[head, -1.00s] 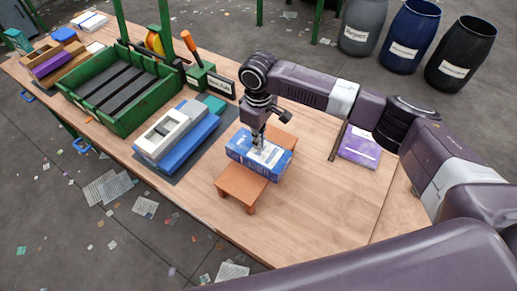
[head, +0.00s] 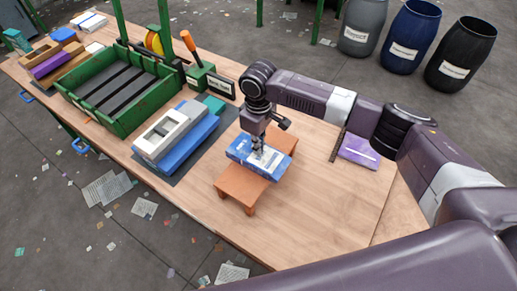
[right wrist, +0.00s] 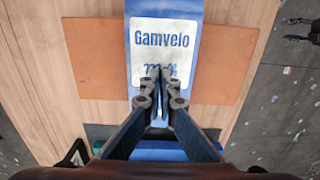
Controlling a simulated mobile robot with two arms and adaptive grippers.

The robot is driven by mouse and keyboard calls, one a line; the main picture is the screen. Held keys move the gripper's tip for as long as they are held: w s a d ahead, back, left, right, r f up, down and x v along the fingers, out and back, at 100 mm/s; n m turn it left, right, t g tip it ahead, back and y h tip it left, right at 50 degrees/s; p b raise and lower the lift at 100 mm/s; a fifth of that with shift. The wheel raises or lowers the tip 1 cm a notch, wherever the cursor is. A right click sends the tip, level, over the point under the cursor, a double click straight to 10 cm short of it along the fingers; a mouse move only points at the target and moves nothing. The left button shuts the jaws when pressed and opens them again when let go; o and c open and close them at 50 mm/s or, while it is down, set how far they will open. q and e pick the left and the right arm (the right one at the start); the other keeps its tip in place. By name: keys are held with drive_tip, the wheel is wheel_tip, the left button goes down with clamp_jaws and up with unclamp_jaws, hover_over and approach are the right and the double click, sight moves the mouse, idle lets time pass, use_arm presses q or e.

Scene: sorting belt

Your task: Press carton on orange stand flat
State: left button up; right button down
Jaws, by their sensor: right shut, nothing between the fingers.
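A blue and white carton (head: 243,152) lies across the orange stand (head: 240,186) on the table. It looks low and its top seems pressed in around my fingertips. In the right wrist view the carton (right wrist: 180,12) shows a white label reading "Gamvelo", with the orange stand (right wrist: 95,60) on both sides. My right gripper (head: 257,154) points down with its fingers shut and empty. Its fingertips (right wrist: 160,70) appear to rest on the carton's top, near the middle, hiding part of the label. My left gripper is not in view.
A grey and white device (head: 170,130) and a blue flat item (head: 190,150) sit on a dark mat left of the stand. A green crate (head: 125,120) stands farther left. A purple carton (head: 358,152) lies at the right. The front right of the table is clear.

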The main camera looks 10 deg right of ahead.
drive_tip(key=shift+s+f, duration=0.1)
drive_tip(key=shift+f, duration=0.4)
drive_tip(key=shift+s+f, duration=0.2)
drive_tip(key=shift+w+f, duration=0.1)
drive_tip(key=shift+w, duration=0.15)
drive_tip(key=shift+r+p, duration=0.35)
drive_tip(key=shift+r, duration=0.3)
wheel_tip(320, 180, up, 9)
drive_tip(key=p, duration=0.9)
drive_tip(key=shift+f+p, duration=0.2)
drive_tip(key=shift+p, duration=0.15)
